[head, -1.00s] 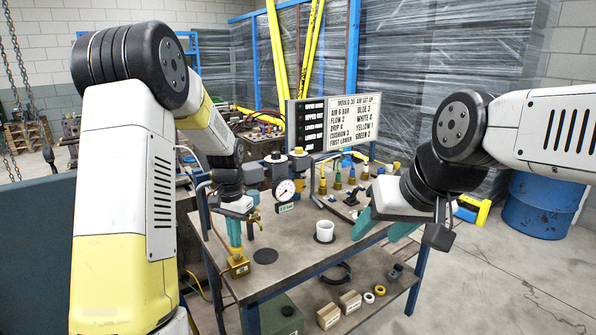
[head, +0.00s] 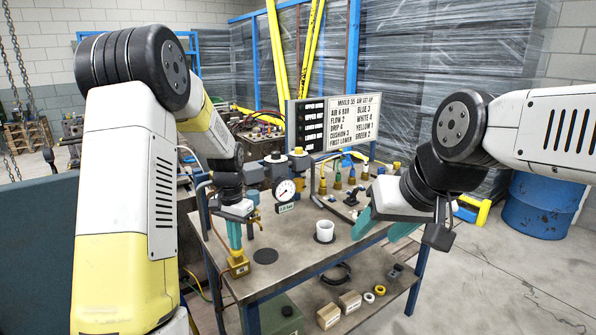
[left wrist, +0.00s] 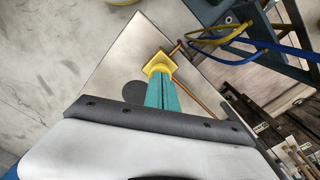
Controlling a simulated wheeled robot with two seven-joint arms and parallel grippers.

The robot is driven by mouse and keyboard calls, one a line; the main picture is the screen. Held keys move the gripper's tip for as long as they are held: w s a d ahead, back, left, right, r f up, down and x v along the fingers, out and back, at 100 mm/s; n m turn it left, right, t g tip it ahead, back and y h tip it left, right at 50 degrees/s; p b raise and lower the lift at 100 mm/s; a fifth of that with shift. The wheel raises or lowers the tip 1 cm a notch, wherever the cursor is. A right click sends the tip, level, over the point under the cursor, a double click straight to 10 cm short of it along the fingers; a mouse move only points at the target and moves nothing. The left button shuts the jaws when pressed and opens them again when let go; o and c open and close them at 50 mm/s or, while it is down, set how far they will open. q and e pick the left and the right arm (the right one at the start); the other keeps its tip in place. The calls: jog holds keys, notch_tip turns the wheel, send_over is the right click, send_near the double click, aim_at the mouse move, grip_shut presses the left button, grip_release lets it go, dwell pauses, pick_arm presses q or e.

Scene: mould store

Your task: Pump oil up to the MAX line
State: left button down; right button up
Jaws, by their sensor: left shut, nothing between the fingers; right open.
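My left gripper (head: 235,240) points down at the left edge of the bench, its teal fingers shut with nothing between them. The fingertips are at a small yellow block (head: 239,266), which also shows at the fingertips in the left wrist view (left wrist: 158,64); I cannot tell whether they press on it. A round pressure gauge (head: 285,189) stands behind, beside blue and dark units with yellow tops (head: 276,160). I cannot make out a MAX line or an oil level. My right gripper (head: 384,228) is open and empty above the bench's right side.
A white cup (head: 324,230) stands on the bench top (head: 290,250) between the grippers. A sign board (head: 335,124) and several coloured fittings are at the back. The lower shelf holds boxes (head: 349,301) and rings. A blue drum (head: 542,205) stands at right.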

pick_arm(q)
jog(key=shift+r, duration=1.55)
jog(key=shift+f, duration=1.9)
jog(key=shift+r, duration=1.9)
jog(key=shift+f, duration=1.45)
jog(key=shift+r, duration=1.45)
jog(key=shift+r, duration=3)
